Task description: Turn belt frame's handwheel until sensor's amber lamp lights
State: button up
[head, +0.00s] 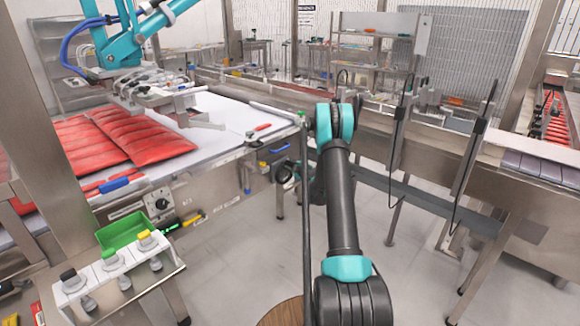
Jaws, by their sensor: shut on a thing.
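The belt frame (225,190) runs along the left and middle, carrying a pale belt (225,112). My arm reaches forward from the bottom, and its black links hide part of the frame's near side. My gripper (287,174) is small and dark at the frame's side, just left of my forearm. It is shut on what looks like the dark handwheel (283,167); fingers and rim are hard to tell apart. I cannot make out the sensor or a lit amber lamp.
Red padded packs (140,135) lie on the belt under a teal picker arm (140,45). A control box with a dial (158,203), a green tray (123,230) and a white stand with knobs (110,268) are at lower left. Another conveyor (450,150) stands right. The floor between is clear.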

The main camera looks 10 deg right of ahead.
grip_shut()
